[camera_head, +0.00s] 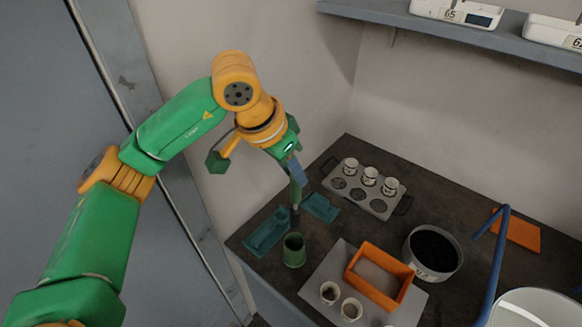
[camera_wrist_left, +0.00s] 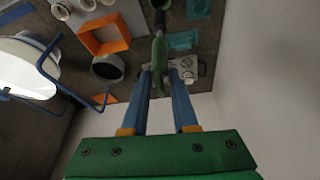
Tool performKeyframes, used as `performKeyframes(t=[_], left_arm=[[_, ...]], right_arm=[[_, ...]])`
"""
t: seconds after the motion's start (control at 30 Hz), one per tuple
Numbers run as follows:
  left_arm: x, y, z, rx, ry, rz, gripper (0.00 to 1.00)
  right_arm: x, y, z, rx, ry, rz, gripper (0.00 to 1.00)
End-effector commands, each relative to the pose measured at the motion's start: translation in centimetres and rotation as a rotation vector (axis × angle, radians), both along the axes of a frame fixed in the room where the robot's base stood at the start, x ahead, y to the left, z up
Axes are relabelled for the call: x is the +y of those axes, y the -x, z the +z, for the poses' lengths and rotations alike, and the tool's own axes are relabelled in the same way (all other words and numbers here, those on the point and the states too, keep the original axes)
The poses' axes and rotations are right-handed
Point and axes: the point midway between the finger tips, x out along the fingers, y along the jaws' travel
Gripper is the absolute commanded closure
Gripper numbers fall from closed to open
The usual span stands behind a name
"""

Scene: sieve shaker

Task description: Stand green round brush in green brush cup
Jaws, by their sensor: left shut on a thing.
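My left gripper (camera_head: 298,178) is shut on the green round brush (camera_head: 296,194), which hangs roughly upright with its dark end down. The left wrist view shows the brush (camera_wrist_left: 159,58) between the blue fingers (camera_wrist_left: 161,85). The green brush cup (camera_head: 293,254) stands upright near the table's front left edge, with its dark opening facing up. The brush's lower end is just above and behind the cup's rim in the head view. I cannot tell whether it is over the opening. The cup (camera_wrist_left: 160,4) is partly cut off in the wrist view. My right gripper is not in view.
Teal trays (camera_head: 262,238) (camera_head: 320,207) lie close beside the cup. A grey mat (camera_head: 318,279) holds an orange frame (camera_head: 354,277) and small white cups (camera_head: 330,292). A rack with cups (camera_head: 340,197), a dark-filled pan (camera_head: 408,244) and a blue rail (camera_head: 492,262) stand farther right.

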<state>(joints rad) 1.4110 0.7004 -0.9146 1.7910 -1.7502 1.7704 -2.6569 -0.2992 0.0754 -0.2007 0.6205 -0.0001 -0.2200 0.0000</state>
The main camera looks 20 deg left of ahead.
Motion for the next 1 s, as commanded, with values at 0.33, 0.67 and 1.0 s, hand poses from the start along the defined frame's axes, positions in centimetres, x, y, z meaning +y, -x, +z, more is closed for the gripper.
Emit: performKeyframes(t=[0.33, 0.67, 1.0], left_arm=[[0.0, 0.0, -4.1, 0.001, 0.0, 0.002, 1.0], [0.0, 0.0, -8.0, 0.0, -0.001, 0.004, 1.0], [0.0, 0.0, -11.6, 0.0, 0.0, 0.003, 1.0]], right_arm=[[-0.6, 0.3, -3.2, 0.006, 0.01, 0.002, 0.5], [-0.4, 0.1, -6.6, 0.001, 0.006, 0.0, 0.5], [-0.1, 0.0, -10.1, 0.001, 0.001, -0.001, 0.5]])
